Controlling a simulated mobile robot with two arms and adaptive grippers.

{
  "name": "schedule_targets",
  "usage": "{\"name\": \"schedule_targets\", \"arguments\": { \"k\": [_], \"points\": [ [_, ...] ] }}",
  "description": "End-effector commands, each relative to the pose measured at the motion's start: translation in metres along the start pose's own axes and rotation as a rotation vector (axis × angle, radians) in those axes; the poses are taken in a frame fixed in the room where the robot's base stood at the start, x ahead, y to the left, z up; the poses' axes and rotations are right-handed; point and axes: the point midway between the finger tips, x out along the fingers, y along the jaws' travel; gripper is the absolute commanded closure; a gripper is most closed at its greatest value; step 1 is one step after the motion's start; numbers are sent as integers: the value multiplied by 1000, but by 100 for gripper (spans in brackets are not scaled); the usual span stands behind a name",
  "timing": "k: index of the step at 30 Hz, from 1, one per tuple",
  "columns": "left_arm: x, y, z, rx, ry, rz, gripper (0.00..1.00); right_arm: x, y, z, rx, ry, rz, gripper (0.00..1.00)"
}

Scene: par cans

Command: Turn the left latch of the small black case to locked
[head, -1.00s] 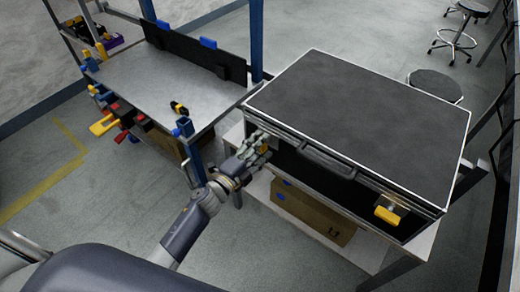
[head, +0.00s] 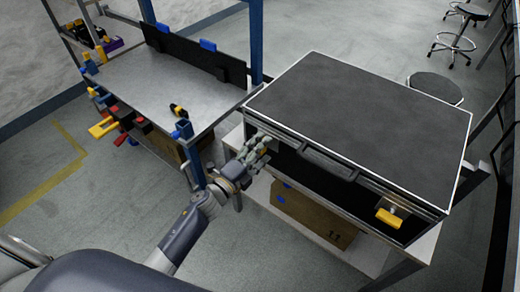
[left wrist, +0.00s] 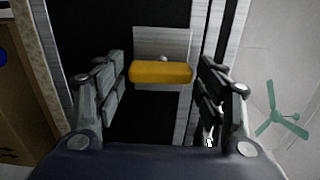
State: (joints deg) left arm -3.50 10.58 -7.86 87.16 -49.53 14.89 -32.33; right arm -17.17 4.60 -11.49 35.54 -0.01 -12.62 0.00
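The black case (head: 365,100) with silver edges lies on a white stand, its front side facing me. Its left latch is mostly hidden behind my left gripper (head: 257,151) in the head view. In the left wrist view the latch's yellow handle (left wrist: 160,72) sits on a silver plate (left wrist: 162,42), lying crosswise between the fingers. My left gripper (left wrist: 157,92) is open there, one finger on each side of the handle with gaps showing. The case's right latch (head: 389,217) has a yellow handle and is clear of me. My right gripper is not in view.
A dark carry handle (head: 328,160) is on the case front between the latches. A cardboard box (head: 310,215) is below the case. A metal workbench (head: 165,85) with clamps and a blue post stands left of my arm. Stools (head: 435,88) stand behind.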

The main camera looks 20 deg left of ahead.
Motion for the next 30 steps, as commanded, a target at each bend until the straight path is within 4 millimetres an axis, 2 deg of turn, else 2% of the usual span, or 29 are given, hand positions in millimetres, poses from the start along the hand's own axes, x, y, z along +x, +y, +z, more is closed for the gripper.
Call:
{"name": "schedule_targets", "arguments": {
  "k": [10,14,30],
  "points": [
    [0,0,1,-3,-1,0,27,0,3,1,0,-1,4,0],
    [-8,1,1,-3,-2,1,27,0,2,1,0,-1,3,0],
    [-104,1,0,-4,-2,3,27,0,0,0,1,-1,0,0]
  ]
}}
